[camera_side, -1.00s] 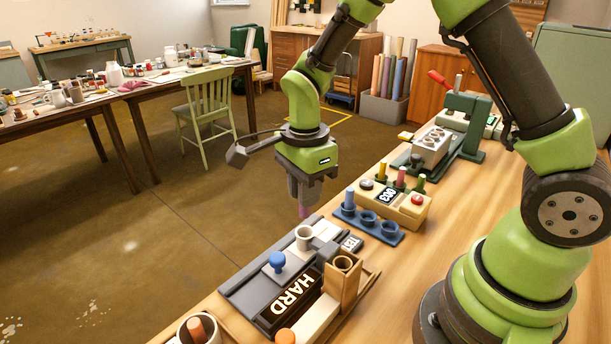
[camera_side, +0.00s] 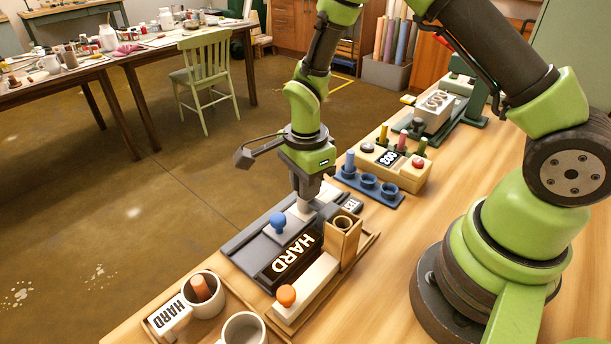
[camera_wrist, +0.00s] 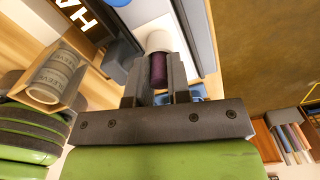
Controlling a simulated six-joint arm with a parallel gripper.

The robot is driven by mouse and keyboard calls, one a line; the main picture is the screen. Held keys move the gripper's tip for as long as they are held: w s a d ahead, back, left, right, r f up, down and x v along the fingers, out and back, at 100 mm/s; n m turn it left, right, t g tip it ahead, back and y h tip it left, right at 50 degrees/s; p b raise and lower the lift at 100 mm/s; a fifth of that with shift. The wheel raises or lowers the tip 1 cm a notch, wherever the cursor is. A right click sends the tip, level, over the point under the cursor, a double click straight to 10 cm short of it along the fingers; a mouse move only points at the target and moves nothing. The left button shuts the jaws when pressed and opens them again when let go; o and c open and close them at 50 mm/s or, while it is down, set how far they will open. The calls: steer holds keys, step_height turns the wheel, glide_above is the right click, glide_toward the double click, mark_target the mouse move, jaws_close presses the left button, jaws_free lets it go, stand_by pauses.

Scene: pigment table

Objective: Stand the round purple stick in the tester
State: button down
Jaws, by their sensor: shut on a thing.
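My gripper (camera_side: 304,196) is shut on the round purple stick (camera_wrist: 158,68), which shows between the fingers in the wrist view. The stick points down at the white round cup (camera_side: 302,209) of the tester. The wrist view also shows the cup (camera_wrist: 158,40), directly at the stick's end. I cannot tell how far the stick is inside it. The tester is a grey base (camera_side: 247,246) with a blue knob (camera_side: 278,222) and a dark display reading HARD (camera_side: 293,258). The stick is hidden by the fingers in the side view.
A wooden box (camera_side: 343,244) holding a round tube stands right of the display. An orange knob (camera_side: 286,295), a mug with an orange-brown stick (camera_side: 205,297) and another mug (camera_side: 244,330) are in front. A blue holder (camera_side: 369,189) and a wooden unit with coloured sticks (camera_side: 396,165) lie behind.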

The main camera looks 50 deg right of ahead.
steer(key=shift+f, duration=0.15)
steer(key=c, duration=1.1)
jaws_free()
steer(key=shift+o, duration=0.5)
steer(key=shift+s, duration=0.2)
steer(key=shift+a, duration=0.1)
steer(key=r, duration=0.9)
steer(key=shift+w+r, duration=0.3)
steer(key=shift+r, duration=0.35)
